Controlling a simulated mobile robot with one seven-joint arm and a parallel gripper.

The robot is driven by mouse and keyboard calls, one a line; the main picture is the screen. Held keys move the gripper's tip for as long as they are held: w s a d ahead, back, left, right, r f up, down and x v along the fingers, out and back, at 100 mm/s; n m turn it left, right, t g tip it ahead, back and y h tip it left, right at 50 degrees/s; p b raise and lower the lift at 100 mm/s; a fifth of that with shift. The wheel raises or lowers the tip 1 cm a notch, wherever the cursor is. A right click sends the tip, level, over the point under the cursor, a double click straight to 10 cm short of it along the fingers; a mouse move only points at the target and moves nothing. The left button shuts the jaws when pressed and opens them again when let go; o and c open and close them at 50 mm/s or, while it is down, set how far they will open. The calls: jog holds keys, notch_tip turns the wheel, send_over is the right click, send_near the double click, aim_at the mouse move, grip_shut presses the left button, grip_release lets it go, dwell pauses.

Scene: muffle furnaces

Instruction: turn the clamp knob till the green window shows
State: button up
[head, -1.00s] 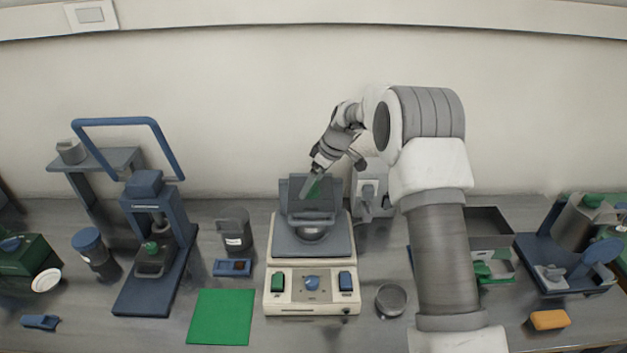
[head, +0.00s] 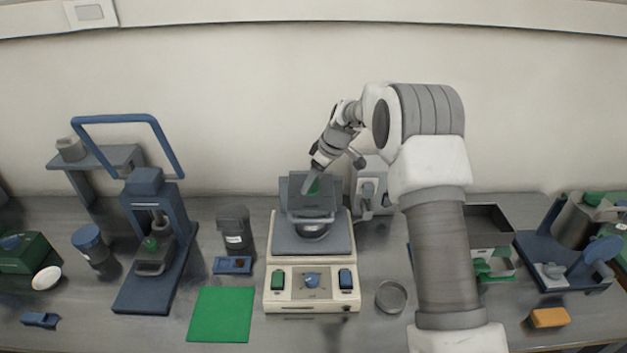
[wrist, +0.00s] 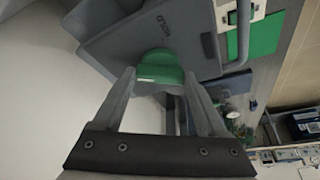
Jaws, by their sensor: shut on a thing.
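A green knob (wrist: 160,68) sits on a grey plate (wrist: 118,42) in the wrist view. Dark lettering that seems to read HOLD is on the plate beside the knob. My gripper (wrist: 158,78) is shut on the knob, one finger on each side. The fingers partly cover the knob there. I cannot make out a green window in either view.
The machine's front has a blue dial (head: 312,280) between two switches. A blue press (head: 150,240) stands left, with a dark canister (head: 234,232) between. A green mat (head: 220,315) and a round metal dish (head: 391,297) lie in front. A grey box (head: 372,185) stands behind, right.

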jog(key=shift+f, duration=0.1)
jog(key=shift+a+m+t+b, duration=0.1)
jog(key=shift+m+t+b, duration=0.2)
jog(key=shift+m+b, duration=0.45)
jog(key=m+t+h+b, duration=0.1)
jog(key=m+b, duration=0.1)
jog(key=m, duration=0.1)
jog(key=shift+s+a, duration=0.1)
jog(key=shift+s, duration=0.05)
jog(key=m+h, duration=0.1)
jog(key=m, duration=0.3)
jog(key=shift+a+t+b, duration=0.15)
jog(key=shift+t+b, duration=0.15)
jog(key=shift+b, duration=0.05)
jog(key=shift+m+h, duration=0.9)
jog(key=shift+m, duration=0.95)
jog(key=o, duration=1.3)
